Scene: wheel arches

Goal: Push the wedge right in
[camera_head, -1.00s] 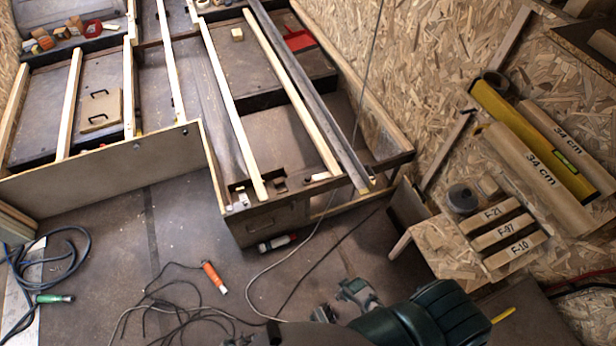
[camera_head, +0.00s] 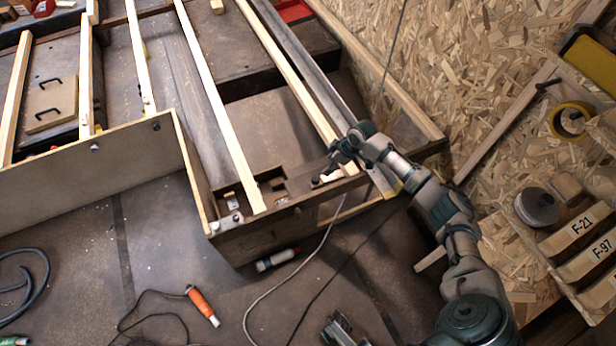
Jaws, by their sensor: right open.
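The wedge appears to be a small pale wooden piece (camera_head: 328,178) at the near end of the timber frame, lying on its front cross rail (camera_head: 290,205) near the right corner. My right gripper (camera_head: 333,168) is open, with its fingers pointing left and down just at this pale piece. The fingers partly cover it, and I cannot tell whether they touch it. My right arm reaches up from the lower right. How deep the wedge sits is hidden. My left gripper cannot be made out.
Long battens (camera_head: 220,105) run back from the cross rail. A chipboard wall stands at right, with labelled blocks F-21 (camera_head: 578,228) and F-97 (camera_head: 590,256). A grey part at the bottom is unclear.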

